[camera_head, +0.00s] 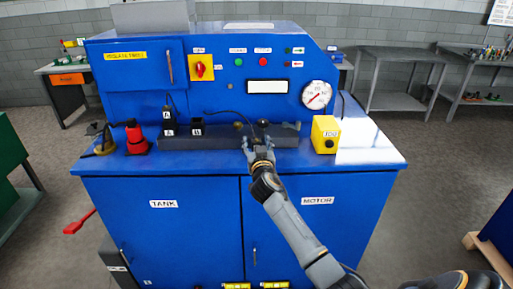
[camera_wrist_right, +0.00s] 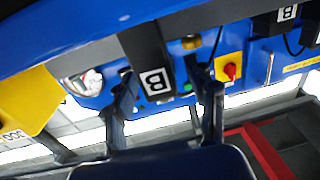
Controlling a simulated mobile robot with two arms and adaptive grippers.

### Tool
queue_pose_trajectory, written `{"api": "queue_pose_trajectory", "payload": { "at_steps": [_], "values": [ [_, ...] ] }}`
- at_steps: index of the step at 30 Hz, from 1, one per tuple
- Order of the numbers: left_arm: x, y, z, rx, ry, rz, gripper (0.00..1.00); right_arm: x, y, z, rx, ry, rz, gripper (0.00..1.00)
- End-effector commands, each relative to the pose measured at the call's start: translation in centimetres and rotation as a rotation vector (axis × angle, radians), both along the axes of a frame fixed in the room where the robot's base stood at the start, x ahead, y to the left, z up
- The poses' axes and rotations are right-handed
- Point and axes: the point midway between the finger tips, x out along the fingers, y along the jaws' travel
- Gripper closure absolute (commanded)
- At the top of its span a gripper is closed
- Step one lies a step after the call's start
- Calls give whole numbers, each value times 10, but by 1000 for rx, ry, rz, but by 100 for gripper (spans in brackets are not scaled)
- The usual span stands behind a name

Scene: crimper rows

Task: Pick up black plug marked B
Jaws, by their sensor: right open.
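The black plug marked B (camera_wrist_right: 153,62) shows in the right wrist view, its white B label facing the camera. It lies between the two fingers of my right gripper (camera_wrist_right: 168,95), with visible gaps on both sides. In the head view, my right gripper (camera_head: 259,146) is at the front of the dark block on the blue machine and hides most of this plug. The right gripper is open. The left gripper is not in view.
The dark block (camera_head: 215,136) carries A and B labels at its left. Another black plug marked A (camera_head: 168,114) stands there. A brass fitting (camera_wrist_right: 190,43) is near the plug. A red object (camera_head: 136,138) stands left, a yellow box (camera_head: 325,134) right.

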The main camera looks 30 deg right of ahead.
Motion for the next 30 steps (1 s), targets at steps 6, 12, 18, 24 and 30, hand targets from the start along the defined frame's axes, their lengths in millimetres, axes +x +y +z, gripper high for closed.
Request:
{"api": "queue_pose_trajectory", "payload": {
  "at_steps": [6, 12, 18, 24, 30],
  "values": [
    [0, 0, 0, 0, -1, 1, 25, 2, -1, 0, 0, -1, 0, 43],
    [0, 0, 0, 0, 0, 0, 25, 1, 0, 0, 1, 0, 1, 76],
    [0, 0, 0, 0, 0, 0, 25, 1, 0, 0, 0, -1, 1, 100],
    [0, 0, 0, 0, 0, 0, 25, 1, 0, 1, 0, -1, 1, 100],
    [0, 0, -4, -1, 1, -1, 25, 2, -1, 12, 2, -5, 0, 100]
  ]
}}
